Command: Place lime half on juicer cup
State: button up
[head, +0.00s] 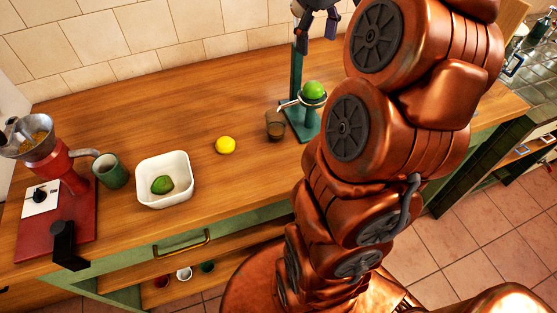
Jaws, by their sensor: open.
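A bright green lime half (313,89) sits on the cup of the juicer, a dark teal stand (296,75) with a base on the counter. The lime's underside and exact seating on the cup are hard to tell. My gripper (317,22) is above the juicer at the top edge, partly cut off by the frame. It is open and apart from the lime half. A darker green fruit (162,185) lies in a white square bowl (183,163) to the left.
A small glass (275,125) with brown liquid stands beside the juicer base. A yellow lemon (225,145) lies mid-counter. A green mug (112,171) and red grinder (85,185) stand at left. The back left counter is clear. My arm hides the counter's right part.

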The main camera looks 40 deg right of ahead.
jog(key=s+a+f, duration=0.1)
jog(key=a+f, duration=0.2)
jog(key=a, duration=0.9)
jog(key=s+a+f+g, duration=0.1)
jog(key=s+a+f, duration=1.1)
jog(key=s+a, duration=0.2)
jog(key=shift+s+a+f+m+g, duration=0.2)
jog(key=shift+s+a+m+g, duration=0.15)
jog(key=shift+s, duration=0.85)
jog(key=shift+c, duration=0.4)
